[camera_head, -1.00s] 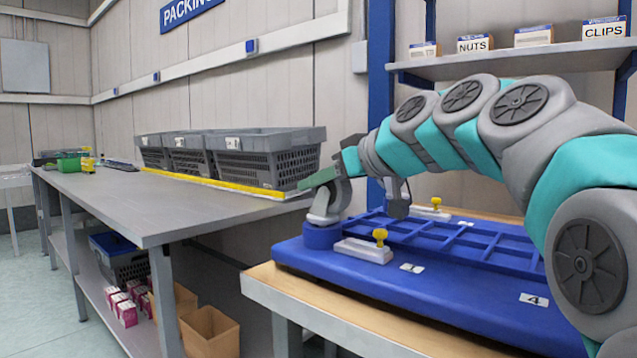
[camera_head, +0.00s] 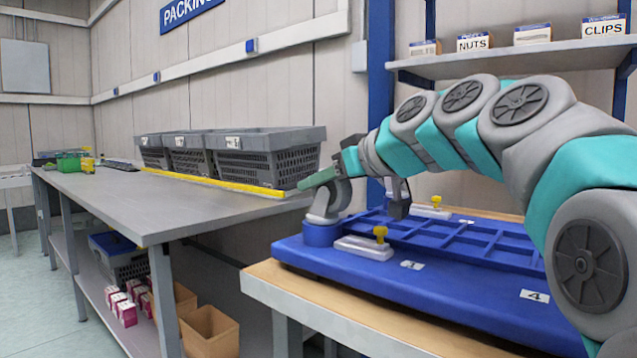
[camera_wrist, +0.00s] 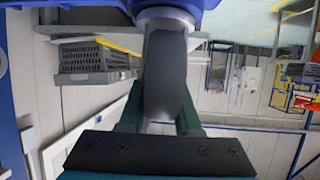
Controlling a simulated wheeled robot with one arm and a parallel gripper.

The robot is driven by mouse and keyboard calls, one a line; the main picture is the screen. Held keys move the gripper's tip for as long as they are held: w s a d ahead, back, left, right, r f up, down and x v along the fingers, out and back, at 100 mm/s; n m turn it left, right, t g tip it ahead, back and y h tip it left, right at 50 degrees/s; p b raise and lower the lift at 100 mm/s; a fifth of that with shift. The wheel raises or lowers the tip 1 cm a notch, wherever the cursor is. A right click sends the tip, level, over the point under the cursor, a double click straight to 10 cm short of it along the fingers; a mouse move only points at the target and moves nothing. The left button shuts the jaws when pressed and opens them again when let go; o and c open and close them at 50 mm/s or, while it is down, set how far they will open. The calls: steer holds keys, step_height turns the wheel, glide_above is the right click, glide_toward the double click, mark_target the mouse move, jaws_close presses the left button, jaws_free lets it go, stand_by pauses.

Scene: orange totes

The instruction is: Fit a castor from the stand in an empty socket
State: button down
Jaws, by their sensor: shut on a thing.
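A grey castor (camera_head: 324,207) stands at the near left corner of the blue base (camera_head: 440,285), over a round blue socket (camera_head: 322,236). My gripper (camera_head: 320,179) is shut on the castor's wheel from above. The wheel (camera_wrist: 166,75) shows dark between the green fingers in the wrist view, with its pale round mount (camera_wrist: 166,17) at the top. The castor's foot meets the socket's rim in the head view; how deep it sits is hidden. The stand with castors cannot be made out. Other sockets are hidden or out of view.
White clamps with yellow knobs (camera_head: 380,233) sit on the base, which rests on a wooden-topped bench (camera_head: 345,315). A grey table (camera_head: 165,200) with grey crates (camera_head: 265,160) stands to the left. A shelf (camera_head: 520,58) with labelled boxes is behind my arm.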

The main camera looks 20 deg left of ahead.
steer(key=c, duration=0.5)
jaws_free()
steer(key=v, duration=0.7)
steer(key=shift+s+d+r, duration=0.1)
steer(key=shift+s+d, duration=0.05)
steer(key=shift+d, duration=0.2)
